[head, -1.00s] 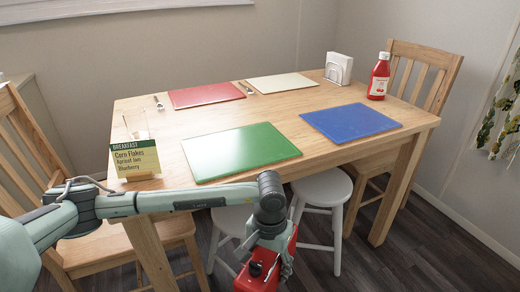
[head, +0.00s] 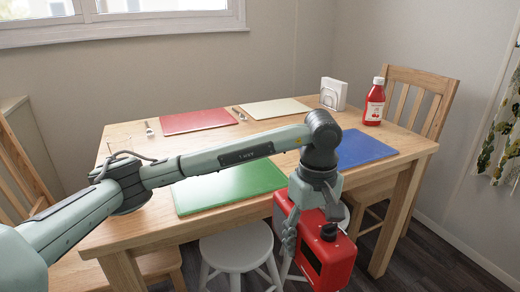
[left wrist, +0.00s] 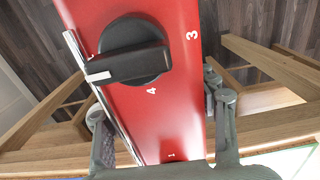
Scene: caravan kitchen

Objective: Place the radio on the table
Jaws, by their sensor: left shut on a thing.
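The red radio (head: 333,258) hangs from my left gripper (head: 300,225) in the head view, in front of the table's near edge. The radio has a black knob (left wrist: 133,52) and white numbers in the left wrist view. The left gripper's fingers (left wrist: 165,125) are shut on it, one on each side. The wooden table (head: 130,222) stands behind, its top partly hidden by my left arm. My right gripper is in neither view.
Green (head: 205,192), blue (head: 362,150), red (head: 198,121) and cream (head: 280,108) mats lie on the table. A ketchup bottle (head: 374,105) and a napkin holder (head: 333,94) stand at the back right. A white stool (head: 238,250) and chairs (head: 425,100) surround it.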

